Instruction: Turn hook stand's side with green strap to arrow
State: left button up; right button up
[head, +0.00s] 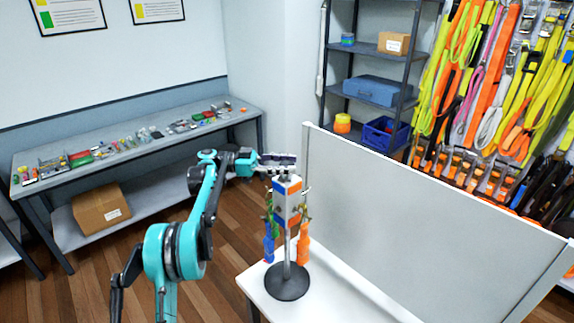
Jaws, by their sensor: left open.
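The hook stand (289,252) stands upright on the white table, with a round dark base and a block head with orange, white and blue faces. An orange strap (303,245) hangs on its right side and a blue strap (269,245) on its left. No arrow can be made out. My right gripper is not in view.
The white table (340,296) has bare room right of the stand. A grey partition panel (400,220) rises behind it on the right. A long grey bench (100,165) with small items runs along the left wall. A shelf rack and a wall of straps (490,90) stand beyond the panel.

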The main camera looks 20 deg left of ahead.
pick_arm(q)
jog(key=shift+o, duration=0.5)
jog(key=v, duration=1.2)
